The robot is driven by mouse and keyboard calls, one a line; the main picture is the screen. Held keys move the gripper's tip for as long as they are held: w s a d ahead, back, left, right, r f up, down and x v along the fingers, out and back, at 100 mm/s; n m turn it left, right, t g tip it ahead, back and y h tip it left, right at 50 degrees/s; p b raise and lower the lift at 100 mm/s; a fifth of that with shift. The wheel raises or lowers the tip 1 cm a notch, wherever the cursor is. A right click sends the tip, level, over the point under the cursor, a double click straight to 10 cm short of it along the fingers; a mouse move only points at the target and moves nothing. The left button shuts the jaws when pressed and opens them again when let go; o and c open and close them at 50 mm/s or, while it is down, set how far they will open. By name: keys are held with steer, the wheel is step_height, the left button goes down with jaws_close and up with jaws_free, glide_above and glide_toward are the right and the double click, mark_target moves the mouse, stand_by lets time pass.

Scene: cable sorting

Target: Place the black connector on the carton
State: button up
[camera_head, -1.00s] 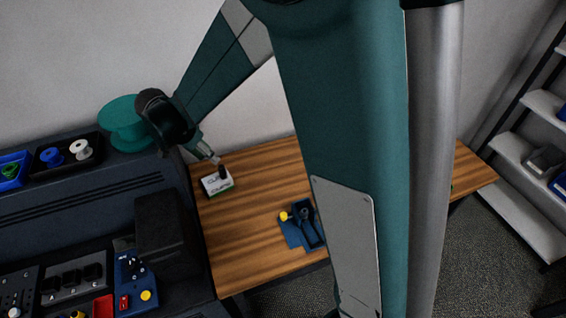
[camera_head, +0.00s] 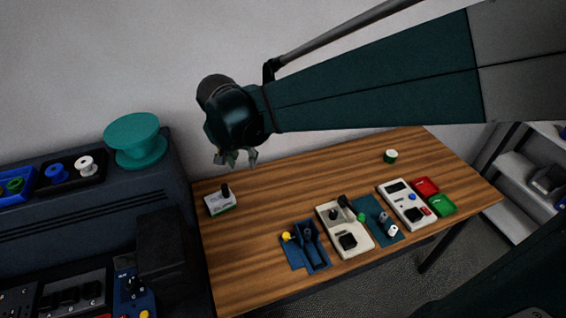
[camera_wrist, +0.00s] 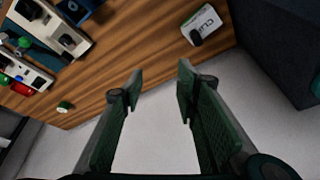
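The carton (camera_head: 214,205) is a small white box with a green lower edge and dark lettering, at the left end of the wooden table. The black connector (camera_head: 225,189) stands upright on top of it. In the wrist view the carton (camera_wrist: 207,28) is at the upper right, with the black connector (camera_wrist: 196,37) on it. My gripper (camera_head: 237,160) is raised above the back of the table, to the right of the carton and apart from it. In the wrist view my gripper (camera_wrist: 160,85) has its fingers wide apart with nothing between them.
The wooden table (camera_head: 260,255) also bears a blue tray (camera_head: 316,258), beige panels (camera_head: 350,245), red and green trays (camera_head: 441,205) and a small green-and-white spool (camera_head: 390,156). A dark console with a teal spool (camera_head: 135,140) stands at the left. The table around the carton is clear.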

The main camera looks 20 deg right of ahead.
steer(key=s+d+r+n+t+y, duration=0.1)
steer(key=s+d+r+n, duration=0.1)
steer(key=s, duration=0.7)
steer(key=s+d+r+n+t, duration=0.2)
steer(key=s+d+n, duration=0.3)
steer(key=s, duration=0.5)
steer(key=shift+s+d+r+t+y, duration=0.3)
steer(key=shift+d+y, duration=0.1)
steer(key=shift+d, duration=0.9)
steer(key=shift+o, duration=0.5)
